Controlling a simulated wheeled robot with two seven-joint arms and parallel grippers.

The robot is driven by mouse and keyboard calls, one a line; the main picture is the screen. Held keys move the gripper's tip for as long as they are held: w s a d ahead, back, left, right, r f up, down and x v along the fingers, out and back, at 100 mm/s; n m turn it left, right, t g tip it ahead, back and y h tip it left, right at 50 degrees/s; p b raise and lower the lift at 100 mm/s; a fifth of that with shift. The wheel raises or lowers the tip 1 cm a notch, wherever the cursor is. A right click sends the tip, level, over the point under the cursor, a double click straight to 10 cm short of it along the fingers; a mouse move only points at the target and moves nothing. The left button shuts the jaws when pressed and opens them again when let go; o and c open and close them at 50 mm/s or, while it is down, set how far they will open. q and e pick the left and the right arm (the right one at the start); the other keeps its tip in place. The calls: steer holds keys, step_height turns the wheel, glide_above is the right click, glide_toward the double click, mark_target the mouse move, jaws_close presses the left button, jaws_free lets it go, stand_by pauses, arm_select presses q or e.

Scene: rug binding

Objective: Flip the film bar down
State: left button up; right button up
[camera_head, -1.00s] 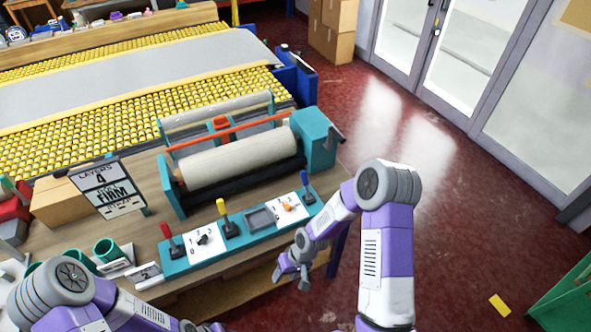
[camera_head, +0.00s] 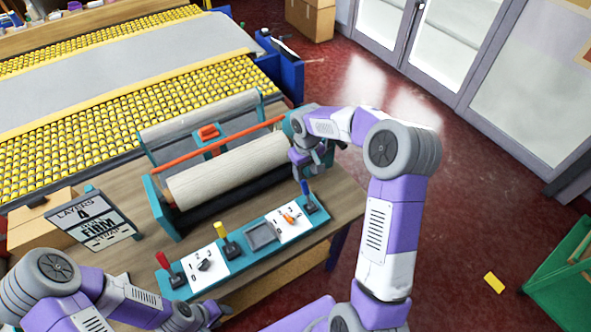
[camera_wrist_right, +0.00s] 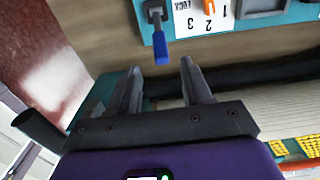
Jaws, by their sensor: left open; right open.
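A red-orange bar (camera_head: 222,143) spans the teal winding machine, above and behind a cream roll (camera_head: 228,170). It has a red block (camera_head: 209,131) near its middle. A grey roller (camera_head: 198,117) lies behind the bar. My right gripper (camera_head: 303,172) is open and empty at the machine's right end, near the blue-handled lever (camera_head: 308,190). In the right wrist view, its open fingers (camera_wrist_right: 160,68) point toward the blue lever (camera_wrist_right: 161,48), with the cream roll (camera_wrist_right: 270,108) at right. My left gripper (camera_head: 219,312) is open, low at the front edge, and partly cut off.
A teal control panel (camera_head: 236,251) with red (camera_head: 162,261) and yellow (camera_head: 221,232) levers lies in front of the machine. A sign reading "FIRM" (camera_head: 95,222) stands at left. A yellow-studded bed (camera_head: 120,120) lies behind. Open floor (camera_head: 440,235) is at right.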

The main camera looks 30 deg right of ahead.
mark_target(305, 184)
step_height(305, 184, down, 8)
steer(key=shift+r, duration=0.25)
jaws_close()
stand_by(0.4)
steer(key=shift+b, duration=0.3)
